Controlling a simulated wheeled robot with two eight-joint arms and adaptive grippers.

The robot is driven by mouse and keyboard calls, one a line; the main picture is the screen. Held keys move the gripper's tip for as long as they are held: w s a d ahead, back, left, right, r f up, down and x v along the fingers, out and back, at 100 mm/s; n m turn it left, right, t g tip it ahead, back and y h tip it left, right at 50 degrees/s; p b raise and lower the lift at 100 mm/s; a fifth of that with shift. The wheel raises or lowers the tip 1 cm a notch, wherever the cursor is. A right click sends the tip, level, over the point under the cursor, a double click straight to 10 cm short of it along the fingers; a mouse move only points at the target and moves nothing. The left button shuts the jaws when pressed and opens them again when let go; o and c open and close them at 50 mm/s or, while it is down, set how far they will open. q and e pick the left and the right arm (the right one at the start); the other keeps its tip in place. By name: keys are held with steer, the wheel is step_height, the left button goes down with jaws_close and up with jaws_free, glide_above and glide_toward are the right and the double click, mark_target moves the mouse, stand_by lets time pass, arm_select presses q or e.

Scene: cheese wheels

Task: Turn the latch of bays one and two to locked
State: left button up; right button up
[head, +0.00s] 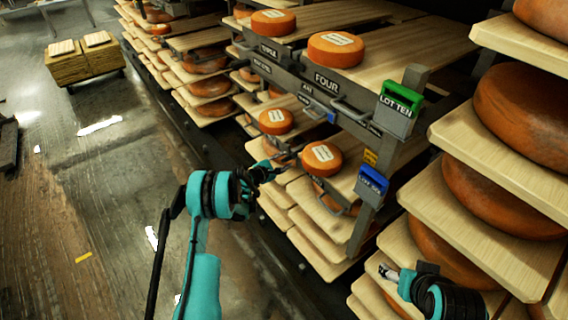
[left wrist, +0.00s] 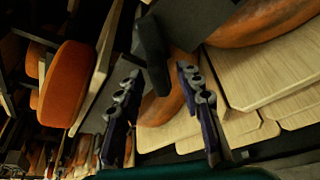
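The rack's grey front rail (head: 290,80) carries plates, one reading FOUR (head: 327,84). Curved grey handles show on the rack, one (head: 352,110) on the upper rail and one (head: 333,203) lower; I cannot tell which are the latches of bays one and two. My left gripper (head: 272,169) is at the rack's lower level, left of a cheese wheel (head: 322,158). In the left wrist view its fingers (left wrist: 160,108) are apart, with a dark bar (left wrist: 152,55) beyond and between them; contact is unclear. My right gripper (head: 388,273) is low by the right shelves, its fingers unclear.
A green LOT TEN holder (head: 398,108) and a blue holder (head: 371,184) hang on the rack post. Shelves with large cheese wheels (head: 520,115) stand close on the right. The floor (head: 90,190) at left is mostly clear, with a loaded pallet (head: 84,64) farther back.

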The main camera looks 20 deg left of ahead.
arm_select(q)
steer(key=shift+w, duration=0.15)
jaws_close()
steer(key=shift+d+m, duration=0.1)
steer(key=shift+m, duration=0.2)
steer(key=m+t, duration=0.1)
steer(key=m, duration=0.1)
steer(key=shift+f+m+t+y, duration=0.1)
steer(key=shift+m+t+y, duration=0.2)
steer(key=shift+m+y, duration=0.1)
steer(key=m+t, duration=0.2)
steer(key=m, duration=0.2)
steer(key=shift+m, duration=0.3)
stand_by(0.4)
